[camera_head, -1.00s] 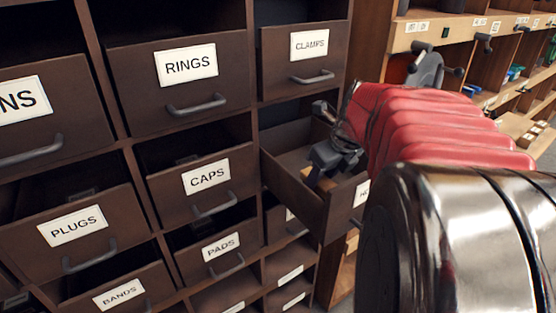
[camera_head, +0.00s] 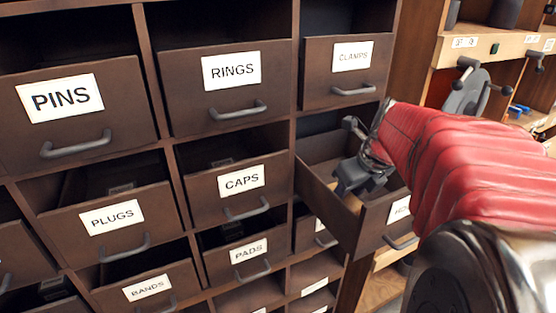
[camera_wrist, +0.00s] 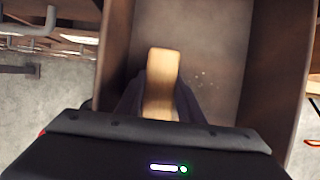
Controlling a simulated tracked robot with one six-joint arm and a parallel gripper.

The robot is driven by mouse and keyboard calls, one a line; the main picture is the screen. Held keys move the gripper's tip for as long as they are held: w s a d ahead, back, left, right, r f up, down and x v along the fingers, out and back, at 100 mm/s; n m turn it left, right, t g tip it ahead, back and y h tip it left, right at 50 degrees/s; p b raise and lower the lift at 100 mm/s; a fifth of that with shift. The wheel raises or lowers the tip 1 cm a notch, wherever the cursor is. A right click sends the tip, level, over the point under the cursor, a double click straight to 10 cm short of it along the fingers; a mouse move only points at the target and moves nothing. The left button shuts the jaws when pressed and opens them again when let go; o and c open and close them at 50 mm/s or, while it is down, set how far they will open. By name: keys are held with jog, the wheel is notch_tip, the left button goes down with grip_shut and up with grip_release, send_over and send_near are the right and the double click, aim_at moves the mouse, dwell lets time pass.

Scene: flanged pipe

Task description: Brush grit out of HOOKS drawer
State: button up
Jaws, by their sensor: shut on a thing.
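The HOOKS drawer (camera_head: 375,228) stands pulled out under the CLAMPS drawer. Its label is partly hidden by my arm, with only its first letter or so showing. My gripper (camera_head: 352,190) is inside the drawer opening, shut on a light wooden brush handle (camera_head: 350,202). In the wrist view the handle (camera_wrist: 161,85) points up the picture between my fingers (camera_wrist: 160,103). The brush's bristles cannot be made out. Small pale specks of grit (camera_wrist: 202,79) lie on the drawer floor (camera_wrist: 215,45), to the right of the handle and apart from it.
The CLAMPS drawer (camera_head: 338,75) is just above and the CAPS drawer (camera_head: 238,190) is to the left. The HOOKS drawer's side walls (camera_wrist: 275,70) are close around my gripper. Open shelving with a dark round-bodied tool (camera_head: 468,92) stands at the right.

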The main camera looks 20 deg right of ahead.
jog(key=shift+d, duration=0.1)
jog(key=shift+d+r, duration=0.1)
jog(key=shift+d, duration=1)
jog(key=shift+d, duration=0.1)
jog(key=shift+d, duration=1.15)
jog(key=shift+f, duration=0.2)
jog(key=shift+w+d+r, duration=0.1)
jog(key=shift+d, duration=1.1)
jog(key=shift+d, duration=0.15)
